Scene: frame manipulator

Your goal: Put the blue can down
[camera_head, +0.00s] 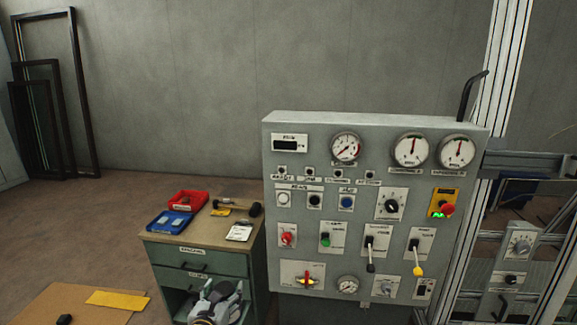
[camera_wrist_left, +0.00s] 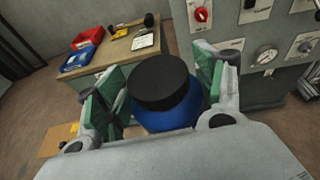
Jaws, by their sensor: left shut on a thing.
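The blue can (camera_wrist_left: 168,118) with a black lid shows in the left wrist view, between the green pads of my left gripper (camera_wrist_left: 158,82). The gripper is shut on it. In the head view my left gripper (camera_head: 218,296) is at the bottom, in front of the green cabinet's lower part. The can cannot be made out clearly there. In the wrist view the can's lower part is hidden by the gripper body. My right gripper is not in view.
The green drawer cabinet (camera_head: 206,258) carries a red bin (camera_head: 187,200), a blue bin (camera_head: 170,224), a hammer (camera_head: 238,206) and a white tag (camera_head: 240,233). A grey control panel (camera_head: 375,165) stands to its right. A brown board (camera_head: 70,305) with a yellow sheet (camera_head: 118,300) is at lower left.

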